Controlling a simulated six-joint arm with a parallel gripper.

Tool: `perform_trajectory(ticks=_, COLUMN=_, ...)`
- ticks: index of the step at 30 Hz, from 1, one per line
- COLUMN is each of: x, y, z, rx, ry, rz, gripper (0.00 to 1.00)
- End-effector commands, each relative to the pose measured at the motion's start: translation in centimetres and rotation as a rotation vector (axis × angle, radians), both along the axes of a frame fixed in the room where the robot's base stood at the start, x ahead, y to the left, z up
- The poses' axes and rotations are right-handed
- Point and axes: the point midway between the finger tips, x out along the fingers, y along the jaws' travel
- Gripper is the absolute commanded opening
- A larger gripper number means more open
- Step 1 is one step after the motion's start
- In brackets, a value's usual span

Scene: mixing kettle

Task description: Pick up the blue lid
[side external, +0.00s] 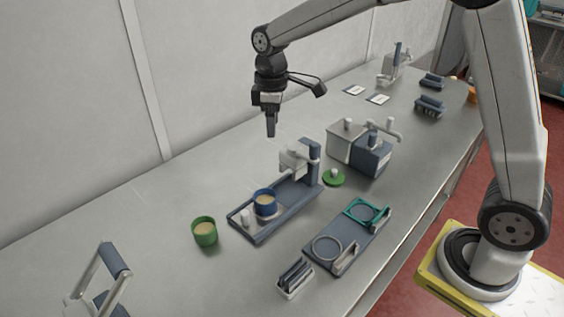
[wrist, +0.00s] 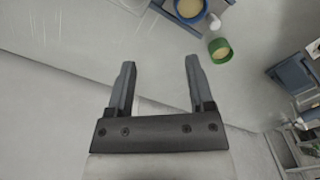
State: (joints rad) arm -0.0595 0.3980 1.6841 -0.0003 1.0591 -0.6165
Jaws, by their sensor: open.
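I cannot make out a separate blue lid in either view. A blue pot (side external: 264,208) with cream-coloured contents stands on the blue mixer base (side external: 293,213); the pot also shows at the top of the wrist view (wrist: 176,14). A white knob-like part (side external: 246,217) is on the base beside it; whether it belongs to a lid is unclear. A green lid (side external: 334,179) with a pale knob lies on the table right of the mixer. My gripper (side external: 270,133) is above and behind the mixer, pointing down. In the wrist view my gripper (wrist: 159,62) is open and empty.
A green pot (side external: 205,233) stands left of the mixer; it also shows in the wrist view (wrist: 220,50). A blue plate with ring holders (side external: 345,243) and a small rack (side external: 295,280) are in front. A grey-and-blue box unit (side external: 370,155) is behind right.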

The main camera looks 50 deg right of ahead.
Motion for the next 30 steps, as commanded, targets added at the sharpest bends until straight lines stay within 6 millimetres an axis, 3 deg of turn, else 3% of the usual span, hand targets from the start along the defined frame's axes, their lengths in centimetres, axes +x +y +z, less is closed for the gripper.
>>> perform_trajectory(ticks=12, x=2.2, y=-10.6, z=-0.1, rx=0.000, ry=0.000, rz=0.307, gripper=0.68)
perform_trajectory(ticks=22, x=2.3, y=-16.8, z=-0.1, rx=0.000, ry=0.000, rz=0.493, gripper=0.68)
perform_trajectory(ticks=23, x=2.2, y=-17.1, z=-0.5, rx=0.002, ry=0.003, rz=0.505, gripper=0.68)
perform_trajectory(ticks=24, x=2.2, y=-16.8, z=-2.3, rx=0.005, ry=0.008, rz=0.505, gripper=0.68)
perform_trajectory(ticks=30, x=2.2, y=-16.7, z=-8.4, rx=0.003, ry=0.007, rz=0.504, gripper=0.68)
